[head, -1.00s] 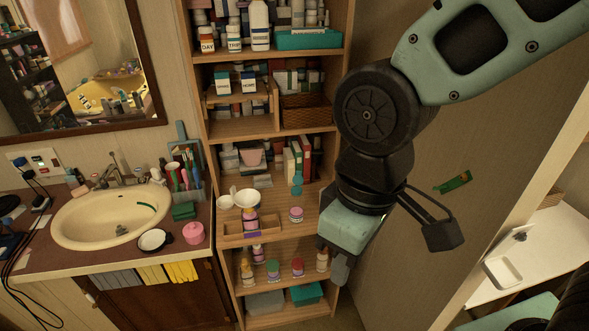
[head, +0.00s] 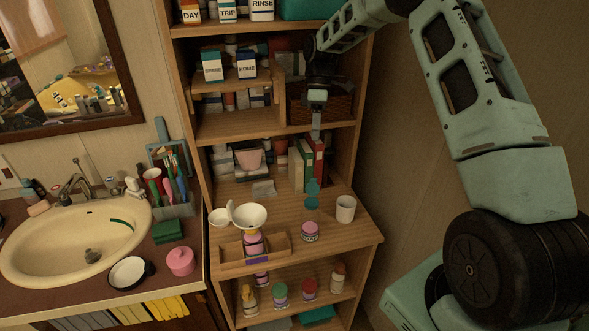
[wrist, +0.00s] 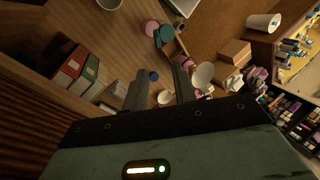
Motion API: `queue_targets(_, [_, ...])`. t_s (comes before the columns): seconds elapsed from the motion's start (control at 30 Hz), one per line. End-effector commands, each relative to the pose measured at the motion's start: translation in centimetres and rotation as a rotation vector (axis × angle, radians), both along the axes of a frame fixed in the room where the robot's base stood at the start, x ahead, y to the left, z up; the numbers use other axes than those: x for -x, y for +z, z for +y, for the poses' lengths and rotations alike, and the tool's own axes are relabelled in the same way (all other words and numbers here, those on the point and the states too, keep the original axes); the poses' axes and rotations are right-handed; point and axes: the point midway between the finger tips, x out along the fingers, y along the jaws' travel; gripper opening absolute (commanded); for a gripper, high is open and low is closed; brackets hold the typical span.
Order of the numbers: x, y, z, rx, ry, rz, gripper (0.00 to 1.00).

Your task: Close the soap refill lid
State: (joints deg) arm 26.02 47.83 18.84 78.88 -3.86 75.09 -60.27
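I cannot tell for certain which item is the soap refill lid. A pink bottle (head: 253,242) stands in a wooden tray on the shelf with a white funnel-like bowl (head: 246,215) above it. A pink jar (head: 310,231) and a teal two-disc item (head: 312,203) are to its right. In the wrist view the white bowl (wrist: 203,75), pink disc (wrist: 152,27) and teal item (wrist: 163,35) lie beyond the fingers. My gripper (head: 316,130) is high in front of the shelves, near the basket. Its fingers (wrist: 158,92) are apart, with nothing held between them.
A white mug (head: 346,208) stands at the shelf's right. Upright books (head: 308,162) are behind the teal item. The wooden tray (head: 282,246) edges the shelf front. A shelf board (head: 230,126) lies above. The sink (head: 75,245) is at left. Shelf space between jar and mug is clear.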

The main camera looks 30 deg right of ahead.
Motion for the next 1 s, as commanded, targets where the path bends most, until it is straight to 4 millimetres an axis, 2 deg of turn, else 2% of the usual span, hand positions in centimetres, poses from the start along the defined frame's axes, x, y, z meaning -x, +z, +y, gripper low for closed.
queue_targets(0.1, [0.0, -0.6, -0.7, -0.007, 0.001, 0.003, 0.27])
queue_targets(0.27, [0.6, -2.0, -0.2, -0.008, 0.002, 0.007, 0.27])
queue_targets(0.7, [3.1, -9.4, 1.8, -0.007, 0.001, 0.005, 0.27])
queue_targets(1.0, [3.5, -11.4, 2.2, -0.005, 0.001, 0.001, 0.27])
